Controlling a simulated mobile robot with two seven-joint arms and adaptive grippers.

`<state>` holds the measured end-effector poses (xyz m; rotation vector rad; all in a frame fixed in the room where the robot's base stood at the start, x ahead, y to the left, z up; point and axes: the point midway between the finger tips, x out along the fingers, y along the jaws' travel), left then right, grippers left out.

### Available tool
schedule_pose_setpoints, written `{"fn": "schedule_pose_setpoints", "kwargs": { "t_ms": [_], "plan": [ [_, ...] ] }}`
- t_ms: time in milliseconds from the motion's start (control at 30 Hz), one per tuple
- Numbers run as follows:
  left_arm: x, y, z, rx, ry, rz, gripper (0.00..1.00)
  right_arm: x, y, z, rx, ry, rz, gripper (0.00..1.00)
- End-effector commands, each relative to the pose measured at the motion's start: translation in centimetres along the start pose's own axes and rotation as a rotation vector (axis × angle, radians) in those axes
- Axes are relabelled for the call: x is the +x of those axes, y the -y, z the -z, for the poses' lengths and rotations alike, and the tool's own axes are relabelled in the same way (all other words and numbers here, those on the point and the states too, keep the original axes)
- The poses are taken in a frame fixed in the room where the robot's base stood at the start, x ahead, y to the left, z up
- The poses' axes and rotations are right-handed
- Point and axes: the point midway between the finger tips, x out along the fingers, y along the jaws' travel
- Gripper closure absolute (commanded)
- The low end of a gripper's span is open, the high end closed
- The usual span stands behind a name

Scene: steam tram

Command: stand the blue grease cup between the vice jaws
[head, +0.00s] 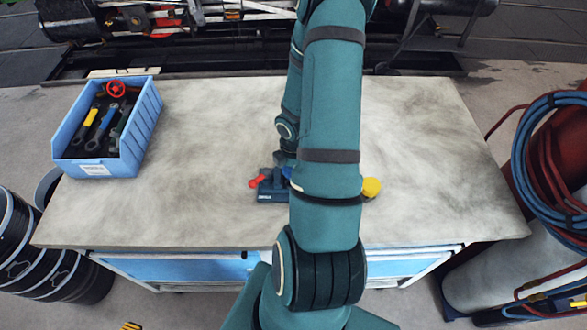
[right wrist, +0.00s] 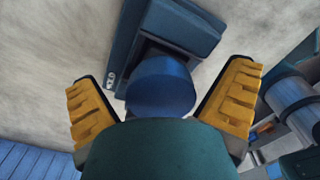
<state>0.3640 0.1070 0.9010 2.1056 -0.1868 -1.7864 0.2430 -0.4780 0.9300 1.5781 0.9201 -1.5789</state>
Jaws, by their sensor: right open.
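The dark blue vice (head: 272,193) stands on the bench with its red handle (head: 257,181) to the left. My forearm hides its right part. In the right wrist view the vice body (right wrist: 185,28) is at the top. The blue grease cup (right wrist: 160,83) shows there as a round blue end beside the dark gap of the vice; I cannot tell whether it is seated between the jaws. My right gripper (right wrist: 163,88) is open, one yellow finger on each side of the cup, with visible gaps. A yellow ridged tip of what seems my left gripper (head: 131,326) shows at the bottom edge.
A round yellow thing (head: 371,187) stands right of my forearm. A blue bin (head: 147,122) of tools is at the bench's left. Black drums (head: 50,262) and a cylinder with hoses (head: 500,262) flank the bench (head: 430,130). Its left middle and right are clear.

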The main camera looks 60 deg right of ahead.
Motion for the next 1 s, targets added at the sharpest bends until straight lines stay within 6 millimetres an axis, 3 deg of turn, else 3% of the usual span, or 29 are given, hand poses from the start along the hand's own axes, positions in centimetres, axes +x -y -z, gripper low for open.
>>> {"fn": "schedule_pose_setpoints", "kwargs": {
  "t_ms": [300,1000],
  "plan": [
    [-2.2,-0.8,0.3,0.0,0.0,0.0,0.05,-2.4,0.0,0.0,0.0,0.0,-0.001,0.0],
    [-2.9,-1.2,0.4,0.0,0.0,0.0,0.05,-6.3,0.0,0.0,0.002,0.0,-0.002,0.0]
  ]
}}
